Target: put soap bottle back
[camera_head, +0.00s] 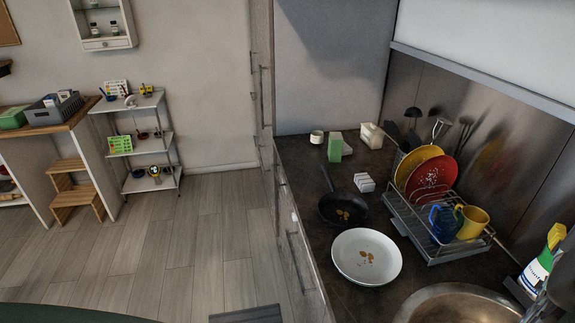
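A white bottle with a green and yellow trigger top (540,262) stands at the right edge of the picture, on the dark countertop (308,190) beside the sink. It looks like a spray bottle and is the only thing here that resembles a soap bottle. The metal sink (450,303) is at the bottom right, also cut off. My gripper is not in view.
A dish rack (437,252) with plates and mugs stands left of the bottle. A metal shelf (142,146) and wooden step stool (75,195) are left.

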